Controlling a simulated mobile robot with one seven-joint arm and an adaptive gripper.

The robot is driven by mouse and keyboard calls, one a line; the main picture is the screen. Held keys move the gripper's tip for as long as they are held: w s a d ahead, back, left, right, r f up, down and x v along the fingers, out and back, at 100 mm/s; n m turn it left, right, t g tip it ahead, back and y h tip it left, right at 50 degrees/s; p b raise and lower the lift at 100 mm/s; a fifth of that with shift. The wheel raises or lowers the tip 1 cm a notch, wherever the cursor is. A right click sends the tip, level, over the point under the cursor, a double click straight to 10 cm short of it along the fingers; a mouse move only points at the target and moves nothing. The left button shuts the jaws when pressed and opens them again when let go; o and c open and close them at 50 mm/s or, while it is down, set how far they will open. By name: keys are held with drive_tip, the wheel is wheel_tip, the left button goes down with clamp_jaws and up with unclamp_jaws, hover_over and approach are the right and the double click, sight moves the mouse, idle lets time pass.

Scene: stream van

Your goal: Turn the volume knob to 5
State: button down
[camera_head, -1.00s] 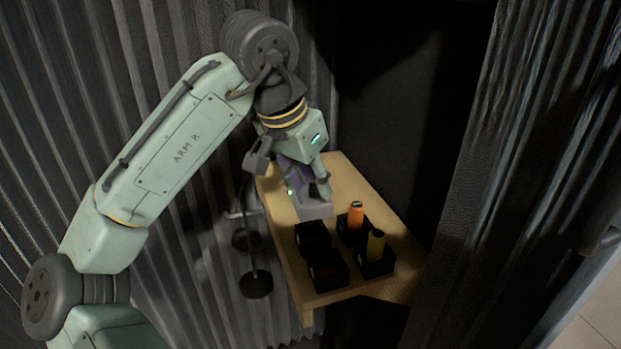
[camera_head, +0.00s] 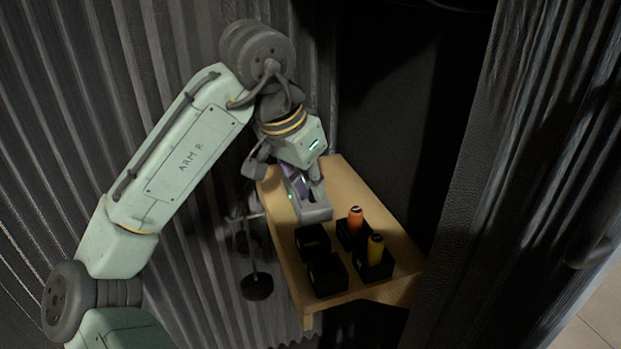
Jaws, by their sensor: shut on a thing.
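My gripper (camera_head: 305,192) points down over a small grey device (camera_head: 318,213) on the far part of a wooden table. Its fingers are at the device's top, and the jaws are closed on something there. The volume knob itself cannot be made out; the fingers and the gripper body cover that spot. No number or scale on the device is readable. A small green light shows beside the fingers.
Several black holders stand in front of the device on the wooden table (camera_head: 350,187). One holds an orange cylinder (camera_head: 355,221), another a yellow cylinder (camera_head: 375,249). A dark stand (camera_head: 257,287) is left of the table. Corrugated curtains hang on both sides.

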drive_tip(key=c, duration=1.6)
unclamp_jaws()
drive_tip(key=v, duration=1.2)
